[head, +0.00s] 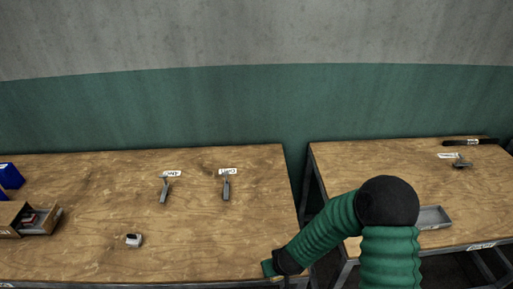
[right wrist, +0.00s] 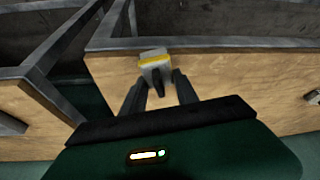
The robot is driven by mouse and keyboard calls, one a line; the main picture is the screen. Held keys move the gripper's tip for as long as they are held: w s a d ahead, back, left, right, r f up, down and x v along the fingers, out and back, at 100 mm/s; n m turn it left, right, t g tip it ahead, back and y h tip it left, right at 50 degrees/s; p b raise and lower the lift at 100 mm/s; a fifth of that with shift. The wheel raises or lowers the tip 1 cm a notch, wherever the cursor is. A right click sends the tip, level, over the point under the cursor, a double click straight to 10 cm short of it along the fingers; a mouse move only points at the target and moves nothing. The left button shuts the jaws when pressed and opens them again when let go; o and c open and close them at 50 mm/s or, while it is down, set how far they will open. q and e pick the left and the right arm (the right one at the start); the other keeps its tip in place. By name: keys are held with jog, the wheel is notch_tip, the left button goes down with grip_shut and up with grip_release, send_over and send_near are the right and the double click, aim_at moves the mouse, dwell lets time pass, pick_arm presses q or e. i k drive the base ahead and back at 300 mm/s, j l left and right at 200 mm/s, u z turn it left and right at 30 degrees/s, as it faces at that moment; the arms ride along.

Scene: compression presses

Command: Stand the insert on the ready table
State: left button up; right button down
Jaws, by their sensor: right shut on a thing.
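My right gripper (right wrist: 160,88) is shut on a small light-grey block with a yellow band, which I take to be the insert (right wrist: 153,56). In the right wrist view, the block shows between the fingertips, in front of a wooden tabletop and its grey metal edge. I cannot tell whether it touches the table. In the head view, my right arm reaches left to the near right corner of the left table (head: 100,262); the fingertips and block are hidden there. The right table (head: 355,165) stands across a gap. I cannot read which table is the ready one. My left gripper is out of view.
On the left table are a small white-and-black block (head: 134,240), two grey handled tools (head: 165,190) by labels, an open box (head: 40,222) and blue bins (head: 10,176). The right table holds a grey tray (head: 433,216), a metal part (head: 461,163) and a black bar (head: 470,141).

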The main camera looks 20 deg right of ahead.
aim_at(457, 182)
jog(key=k+l, duration=0.1)
jog(key=l, duration=1.2)
jog(key=k+l, duration=0.15)
jog(key=l, duration=1.15)
jog(key=k+l, duration=0.15)
jog(key=l, duration=0.55)
jog(key=i+l, duration=0.5)
jog(key=l, duration=0.1)
